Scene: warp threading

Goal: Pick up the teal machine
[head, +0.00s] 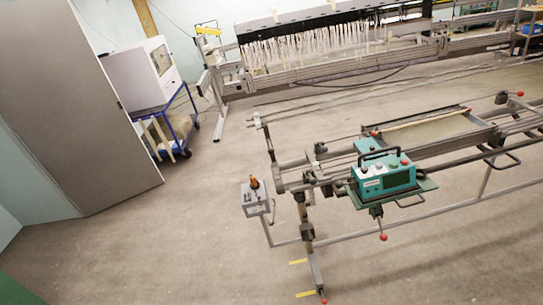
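The teal machine (384,179) is a small box with a dark carrying handle on top and a dark display on its front. It sits upright on a dark green plate (424,187) at the near side of a long metal frame (440,150), right of the picture's middle. Another teal part shows just behind it, partly hidden. My gripper is not in view, so its distance to the machine cannot be told.
A grey control box (255,197) stands on a post at the frame's left end. A large loom (310,50) with hanging white threads stands behind. A white cabinet (143,73) on a blue cart and a grey partition (75,100) are at left. The near-left floor is clear.

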